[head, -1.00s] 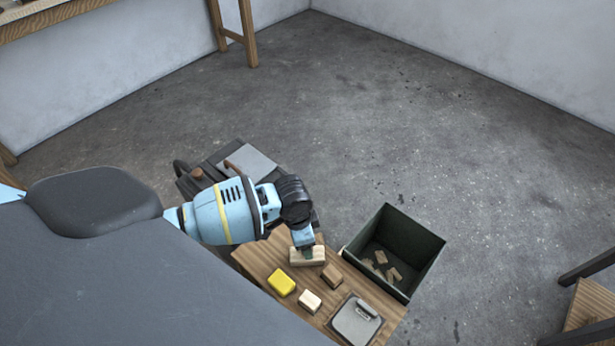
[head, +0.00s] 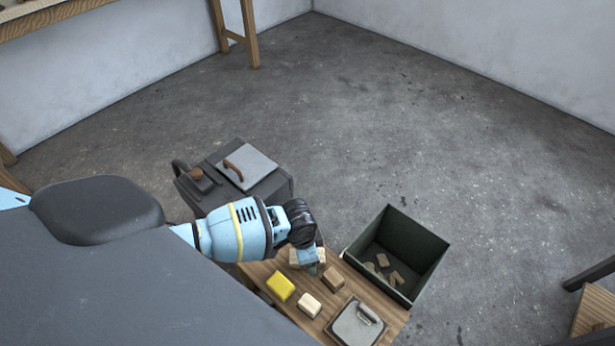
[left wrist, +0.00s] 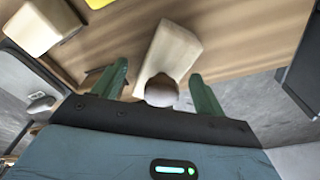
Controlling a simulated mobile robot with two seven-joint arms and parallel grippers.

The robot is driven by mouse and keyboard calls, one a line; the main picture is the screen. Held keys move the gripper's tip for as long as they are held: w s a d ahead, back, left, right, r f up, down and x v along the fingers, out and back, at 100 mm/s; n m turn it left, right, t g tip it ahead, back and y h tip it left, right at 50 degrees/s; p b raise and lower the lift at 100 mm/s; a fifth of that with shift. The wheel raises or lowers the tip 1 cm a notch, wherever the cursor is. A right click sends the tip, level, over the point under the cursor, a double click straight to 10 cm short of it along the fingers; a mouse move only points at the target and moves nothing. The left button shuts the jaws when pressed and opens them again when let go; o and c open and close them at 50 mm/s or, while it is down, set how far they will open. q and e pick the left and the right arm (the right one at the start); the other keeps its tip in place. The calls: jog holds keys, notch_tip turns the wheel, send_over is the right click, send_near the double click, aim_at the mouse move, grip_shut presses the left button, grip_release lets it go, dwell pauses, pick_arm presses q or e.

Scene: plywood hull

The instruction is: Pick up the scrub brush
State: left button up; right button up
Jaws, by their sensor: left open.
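A cream block (head: 294,259) lies on the wooden table, partly hidden behind my left gripper (head: 314,268); I take it to be the scrub brush. In the left wrist view the pale block (left wrist: 172,48) extends away from the gripper, with a round grey-brown knob (left wrist: 162,91) at its near end. My left gripper (left wrist: 158,82) is open, its two green fingers on either side of the knob and near end. I cannot tell whether either finger touches. My right gripper is not in view.
On the table are a yellow block (head: 281,287), a small cream block (head: 308,305), a brown block (head: 333,279) and a grey plate with a handle (head: 350,328). A dark green bin (head: 425,262) holding several pieces stands right. A dark box (head: 270,187) stands behind my arm.

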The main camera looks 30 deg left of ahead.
pick_arm(q)
jog(key=c, duration=1.1)
jog(key=shift+c, duration=0.6)
jog(key=shift+r, duration=0.1)
notch_tip(320, 180, up, 9)
jog(key=shift+f+p, duration=0.15)
jog(key=shift+p, duration=1.05)
jog(key=shift+r, duration=0.6)
